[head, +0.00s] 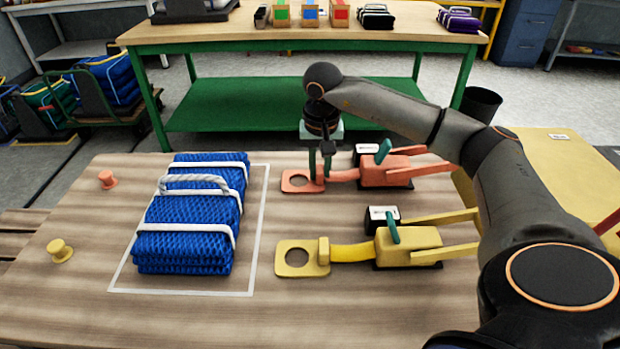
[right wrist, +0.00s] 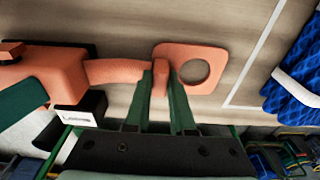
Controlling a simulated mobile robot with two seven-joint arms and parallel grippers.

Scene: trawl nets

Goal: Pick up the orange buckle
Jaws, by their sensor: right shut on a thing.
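The orange buckle (head: 297,181) is a flat plate with a round hole, joined by a strap to an orange ratchet body (head: 386,171) on the table's far side. My right gripper (head: 322,178) points down at it. In the right wrist view, its fingers (right wrist: 160,88) are shut on the upright tab of the orange buckle (right wrist: 215,53), between the plate's hole and the strap. The buckle looks to lie at table level; any small gap beneath it cannot be told. My left gripper is not in view.
A yellow buckle (head: 292,259) with its ratchet lies nearer. A blue net bundle (head: 190,230) with white straps sits inside a white outline to the left. An orange peg (head: 107,180) and a yellow peg (head: 60,250) stand at the table's left. A green-framed bench (head: 280,35) stands behind.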

